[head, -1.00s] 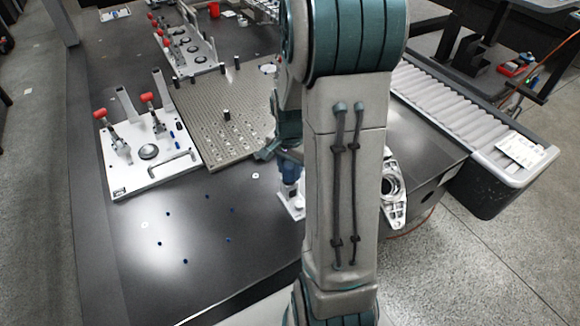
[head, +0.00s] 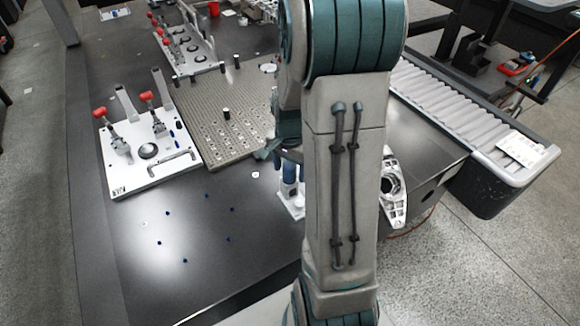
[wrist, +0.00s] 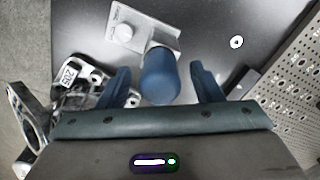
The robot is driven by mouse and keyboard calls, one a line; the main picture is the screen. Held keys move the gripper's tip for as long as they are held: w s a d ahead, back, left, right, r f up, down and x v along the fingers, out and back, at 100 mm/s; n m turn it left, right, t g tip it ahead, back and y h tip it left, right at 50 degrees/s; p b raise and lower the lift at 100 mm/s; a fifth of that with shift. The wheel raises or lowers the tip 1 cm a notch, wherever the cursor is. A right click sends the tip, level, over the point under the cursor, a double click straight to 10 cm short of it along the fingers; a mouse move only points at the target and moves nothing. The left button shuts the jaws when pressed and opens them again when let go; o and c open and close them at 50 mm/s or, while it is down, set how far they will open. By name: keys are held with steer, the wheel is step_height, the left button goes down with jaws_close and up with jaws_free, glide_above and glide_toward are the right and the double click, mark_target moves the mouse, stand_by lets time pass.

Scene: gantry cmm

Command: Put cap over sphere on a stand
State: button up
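The blue cap (wrist: 159,77) stands between the fingers of my gripper (wrist: 160,67) in the wrist view, with a gap on both sides. My gripper is open and close above it. In the head view the cap (head: 290,172) looks upright over the white stand (head: 291,207), partly behind my arm. The stand's white base plate (wrist: 150,22) shows beyond the cap in the wrist view, with a round white knob on it. No sphere is visible; I cannot tell whether it is under the cap.
A metal casting (head: 393,188) lies to the right of my arm. A perforated plate (head: 215,120) and a white fixture with red-handled clamps (head: 150,150) lie to the left. Small blue dots mark the bare dark table in front. A ribbed conveyor (head: 450,105) stands at the right.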

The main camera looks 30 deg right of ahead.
mark_target(289, 164)
step_height(289, 164, up, 14)
steer(key=p, duration=0.1)
stand_by(0.5)
steer(key=shift+f, duration=0.1)
steer(key=s+a+r+n+t+p, duration=0.2)
steer(key=s+a+r+n, duration=0.3)
steer(key=s+a+n, duration=0.6)
steer(key=shift+s+a+n+t+p, duration=0.4)
steer(key=shift+s+a, duration=0.2)
stand_by(1.5)
